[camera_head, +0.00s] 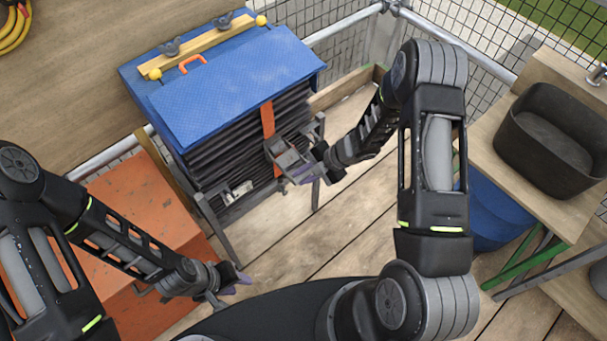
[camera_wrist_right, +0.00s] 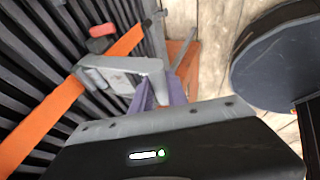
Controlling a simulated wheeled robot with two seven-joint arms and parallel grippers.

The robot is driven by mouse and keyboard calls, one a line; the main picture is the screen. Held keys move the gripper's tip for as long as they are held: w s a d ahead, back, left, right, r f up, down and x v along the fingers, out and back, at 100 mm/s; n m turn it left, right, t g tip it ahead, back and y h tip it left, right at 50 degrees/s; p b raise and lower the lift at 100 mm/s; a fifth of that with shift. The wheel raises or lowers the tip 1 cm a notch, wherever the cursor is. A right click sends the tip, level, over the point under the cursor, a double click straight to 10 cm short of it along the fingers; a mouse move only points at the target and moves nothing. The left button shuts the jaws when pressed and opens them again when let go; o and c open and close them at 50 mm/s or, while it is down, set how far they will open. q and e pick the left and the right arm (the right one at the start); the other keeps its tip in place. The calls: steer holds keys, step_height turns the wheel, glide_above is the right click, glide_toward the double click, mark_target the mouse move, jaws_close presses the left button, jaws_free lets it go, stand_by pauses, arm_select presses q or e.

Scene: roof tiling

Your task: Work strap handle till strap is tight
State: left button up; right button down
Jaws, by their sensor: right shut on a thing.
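An orange strap (camera_head: 267,120) runs down the front of a stack of dark slats (camera_head: 235,150). It also shows in the right wrist view (camera_wrist_right: 40,125). A grey metal strap handle (camera_wrist_right: 122,64) sticks out from the strap at the ratchet. My right gripper (camera_head: 308,172) is at this handle, in front of the stack. In the right wrist view its purple fingers (camera_wrist_right: 160,92) are shut on the handle's end. My left gripper (camera_head: 230,284) hangs low at the left, away from the strap, and its finger gap is unclear.
A blue cover (camera_head: 235,85) lies over the stack, with a wooden bar (camera_head: 205,47) on top. An orange box (camera_head: 140,240) stands at the left. A black tub (camera_head: 555,140) sits on a bench at the right, above a blue barrel (camera_head: 490,215). Plank floor (camera_head: 290,245) is open between the arms.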

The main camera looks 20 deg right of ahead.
steer(key=shift+w+r, duration=0.1)
steer(key=c, duration=1.6)
jaws_free()
steer(key=v, duration=0.7)
steer(key=shift+d+r, duration=0.25)
